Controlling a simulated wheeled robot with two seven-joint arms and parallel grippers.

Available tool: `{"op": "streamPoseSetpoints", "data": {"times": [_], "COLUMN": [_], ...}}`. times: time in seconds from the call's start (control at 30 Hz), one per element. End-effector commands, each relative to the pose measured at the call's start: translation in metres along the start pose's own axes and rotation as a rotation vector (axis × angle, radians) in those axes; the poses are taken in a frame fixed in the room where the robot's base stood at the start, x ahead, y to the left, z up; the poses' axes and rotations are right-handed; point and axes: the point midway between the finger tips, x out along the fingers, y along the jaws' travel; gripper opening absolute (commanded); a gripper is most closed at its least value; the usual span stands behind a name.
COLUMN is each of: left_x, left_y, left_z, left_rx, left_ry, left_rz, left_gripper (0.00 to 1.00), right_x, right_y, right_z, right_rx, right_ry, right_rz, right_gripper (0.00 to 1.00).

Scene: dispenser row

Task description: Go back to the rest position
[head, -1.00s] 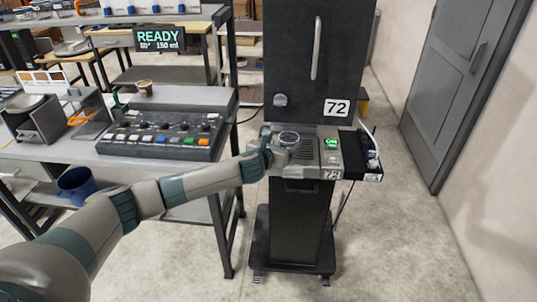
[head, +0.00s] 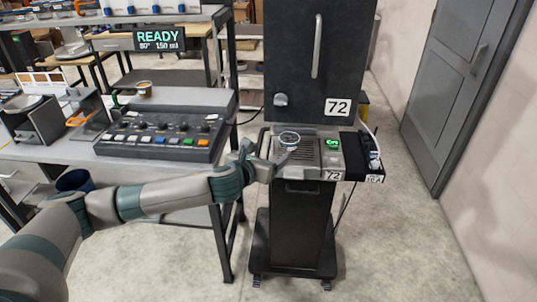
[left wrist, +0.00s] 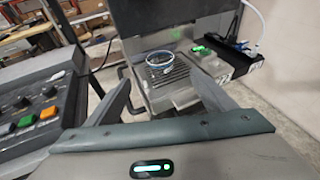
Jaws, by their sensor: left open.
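My left gripper (head: 267,153) is open and empty, just in front and to the left of the dispenser marked 72 (head: 318,70). My right gripper is in neither view.
A black side shelf (head: 358,155) adjoins the dispenser. The floor at right is clear.

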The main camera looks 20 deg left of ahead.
Motion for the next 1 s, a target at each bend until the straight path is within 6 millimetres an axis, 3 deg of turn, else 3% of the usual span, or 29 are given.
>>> {"op": "streamPoseSetpoints", "data": {"times": [0.6, 0.77, 1.0], "left_x": [-0.002, -0.012, -0.045], "left_y": [-0.007, -0.028, -0.071], "left_z": [-0.007, -0.033, -0.096], "left_rx": [-0.047, -0.205, -0.657], "left_ry": [0.011, 0.051, 0.167], "left_rz": [-0.005, -0.014, 0.013], "left_gripper": [0.77, 0.77, 0.77], "right_x": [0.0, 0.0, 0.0], "right_y": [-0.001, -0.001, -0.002], "right_z": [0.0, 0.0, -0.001], "right_rx": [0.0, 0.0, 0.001], "right_ry": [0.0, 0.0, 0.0], "right_rz": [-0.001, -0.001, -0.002], "right_gripper": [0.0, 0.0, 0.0]}}
